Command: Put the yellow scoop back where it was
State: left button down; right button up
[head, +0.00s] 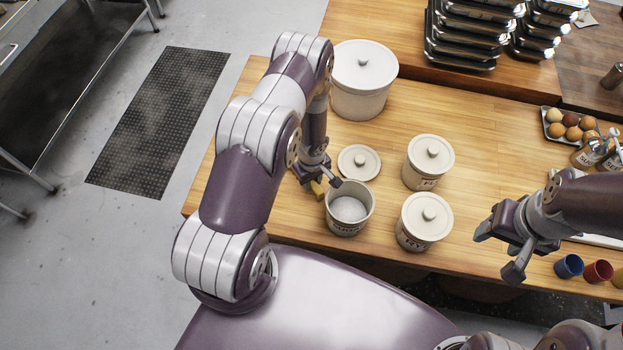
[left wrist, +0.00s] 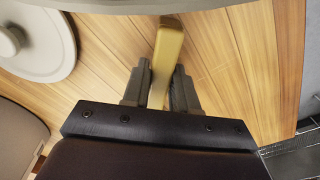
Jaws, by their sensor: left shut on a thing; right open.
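My left gripper (head: 323,182) is low over the table beside an open canister of white powder (head: 349,209). In the left wrist view its fingers (left wrist: 160,88) are shut on the yellow scoop (left wrist: 168,45), a flat yellow bar between them. Only a small bit of the scoop (head: 317,190) shows in the head view, left of the canister's rim. I cannot tell whether it touches the table. A loose round lid (head: 359,161) lies behind the open canister. My right gripper (head: 497,254) is open and empty over the table's right part.
Two lidded canisters (head: 429,165) (head: 424,224) stand right of the open one. A large lidded crock (head: 362,85) stands behind. Blue and red cups (head: 568,266) (head: 598,272) are near the front edge by my right gripper. Eggs (head: 571,119) and stacked metal tins (head: 470,35) are farther back.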

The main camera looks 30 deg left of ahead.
pick_arm(q)
jog(key=c, duration=0.9)
grip_release()
